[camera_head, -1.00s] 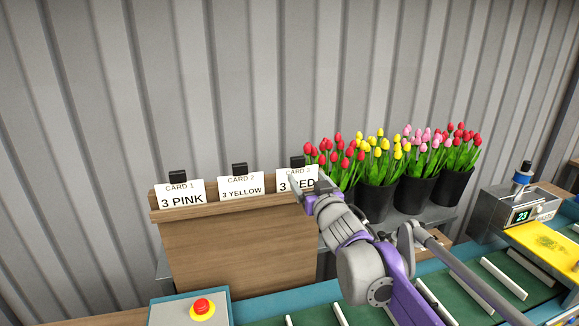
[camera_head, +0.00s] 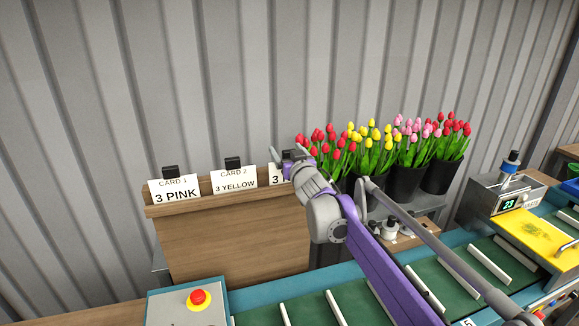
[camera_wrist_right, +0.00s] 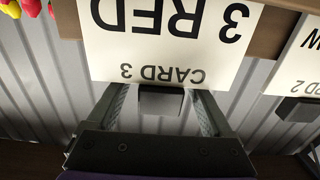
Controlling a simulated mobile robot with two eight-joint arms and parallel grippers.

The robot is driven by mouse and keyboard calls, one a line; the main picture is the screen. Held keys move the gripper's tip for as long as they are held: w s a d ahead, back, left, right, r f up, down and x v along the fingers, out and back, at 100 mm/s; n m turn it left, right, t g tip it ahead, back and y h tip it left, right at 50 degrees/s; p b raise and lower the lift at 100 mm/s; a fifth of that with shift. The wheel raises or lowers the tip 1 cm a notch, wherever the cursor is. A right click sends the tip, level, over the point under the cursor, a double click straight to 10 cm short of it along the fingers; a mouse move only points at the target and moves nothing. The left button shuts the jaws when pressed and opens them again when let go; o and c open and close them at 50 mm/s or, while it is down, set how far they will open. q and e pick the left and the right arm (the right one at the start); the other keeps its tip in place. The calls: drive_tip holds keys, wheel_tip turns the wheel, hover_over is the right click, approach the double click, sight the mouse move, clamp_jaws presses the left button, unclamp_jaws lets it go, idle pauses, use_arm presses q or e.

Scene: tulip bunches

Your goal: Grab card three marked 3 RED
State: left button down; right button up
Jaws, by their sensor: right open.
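Card 3 (camera_head: 274,175) stands in the wooden rack, at the right end of the row, mostly hidden behind my right gripper (camera_head: 290,163) in the head view. In the right wrist view, card 3 (camera_wrist_right: 165,38) appears upside down, white with "3 RED" and "CARD 3", and a black tab (camera_wrist_right: 160,101) sits at its top edge. My right gripper (camera_wrist_right: 160,98) is open, with one finger on each side of the tab. The fingertips are close to the card's top edge; I cannot tell whether they touch it. My left gripper is not in view.
Card 1 (camera_head: 175,188) and card 2 (camera_head: 234,180) stand to the left in the rack (camera_head: 230,245). Black buckets of tulips (camera_head: 404,182) stand right of the rack. A green conveyor (camera_head: 310,308), a red button (camera_head: 199,297) and a scale (camera_head: 497,196) are in front.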

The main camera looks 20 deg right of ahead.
drive_tip(key=shift+w, duration=0.35)
drive_tip(key=shift+s, duration=0.25)
drive_tip(key=shift+c, duration=0.6)
clamp_jaws()
drive_tip(key=shift+w+r, duration=0.1)
